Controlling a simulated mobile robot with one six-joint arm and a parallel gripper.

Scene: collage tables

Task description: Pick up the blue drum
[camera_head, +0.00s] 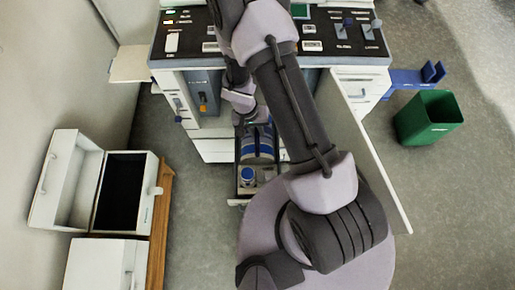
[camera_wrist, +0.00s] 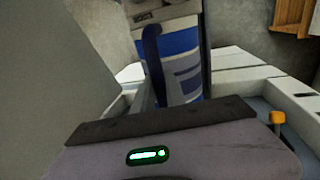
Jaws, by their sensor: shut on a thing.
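The blue drum (camera_head: 258,145), a cylinder with blue and grey-white bands, is in the narrow space at the front of the console in the head view. In the wrist view the drum (camera_wrist: 183,62) stands a little tilted beyond my gripper, with white, blue and grey bands. My gripper (camera_head: 245,122) is at the drum's upper end and shut on it. In the wrist view a dark finger (camera_wrist: 154,65) lies against the drum's side. My arm hides part of the drum's right side in the head view. I cannot tell whether the drum is clear of its support.
A smaller blue-capped item (camera_head: 247,174) is in front of the drum. A white open door panel (camera_head: 368,150) stands to the right. A green bin (camera_head: 428,118) is on the floor at right. White open boxes (camera_head: 125,192) are at left. An orange-tipped knob (camera_wrist: 277,118) is close at right.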

